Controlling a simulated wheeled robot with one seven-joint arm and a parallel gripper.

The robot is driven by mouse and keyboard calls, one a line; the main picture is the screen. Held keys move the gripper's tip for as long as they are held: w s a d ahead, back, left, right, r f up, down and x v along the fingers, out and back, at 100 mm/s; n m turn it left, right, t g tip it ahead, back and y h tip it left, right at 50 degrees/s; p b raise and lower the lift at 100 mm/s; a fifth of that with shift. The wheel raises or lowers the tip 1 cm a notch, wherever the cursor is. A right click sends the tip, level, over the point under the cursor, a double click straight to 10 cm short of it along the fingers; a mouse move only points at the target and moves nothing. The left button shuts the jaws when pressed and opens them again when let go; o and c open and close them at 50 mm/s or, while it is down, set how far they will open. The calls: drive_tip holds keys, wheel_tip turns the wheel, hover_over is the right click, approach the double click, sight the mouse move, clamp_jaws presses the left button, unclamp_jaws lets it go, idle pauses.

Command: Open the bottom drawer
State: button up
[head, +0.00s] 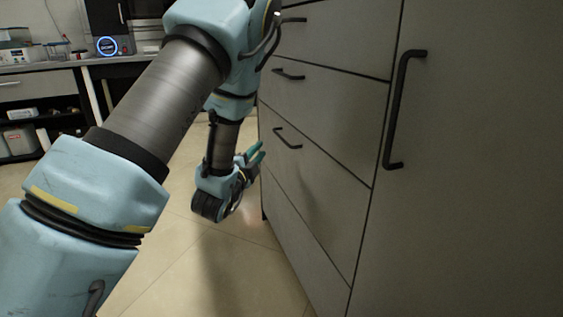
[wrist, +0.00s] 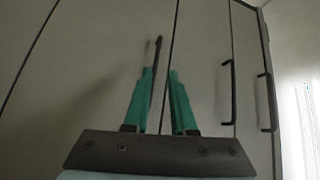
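The bottom drawer (head: 310,185) is a flat grey front low on the cabinet, and it is shut. Its dark bar handle (head: 288,139) is near the upper edge of the front. My gripper (head: 257,152) is just left of this handle in the head view, with its green fingers pointing toward the cabinet. In the wrist view, my gripper (wrist: 160,85) has its two green fingers apart. The dark handle (wrist: 157,65) shows in line with the gap between them. Its lower part is partly hidden by the fingers, and I cannot tell whether they touch it.
Above are two more shut drawers with handles, the middle one (head: 289,74) and the upper one (head: 293,19). A tall door with a long vertical handle (head: 397,110) is on the right. The floor (head: 225,255) in front of the drawers is clear. A lab bench (head: 40,68) stands behind.

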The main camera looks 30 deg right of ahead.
sight(282, 138)
drive_tip(key=shift+m+g+h, duration=0.3)
drive_tip(key=shift+m+h, duration=0.4)
drive_tip(key=shift+m, duration=0.1)
drive_tip(key=x, duration=0.3)
drive_tip(key=s+d+b+x, duration=0.1)
drive_tip(key=x, duration=0.3)
drive_tip(key=f+x, duration=0.1)
drive_tip(key=x, duration=0.3)
drive_tip(key=shift+s+d+b, duration=0.2)
drive_tip(key=shift+s+b, duration=0.2)
clamp_jaws()
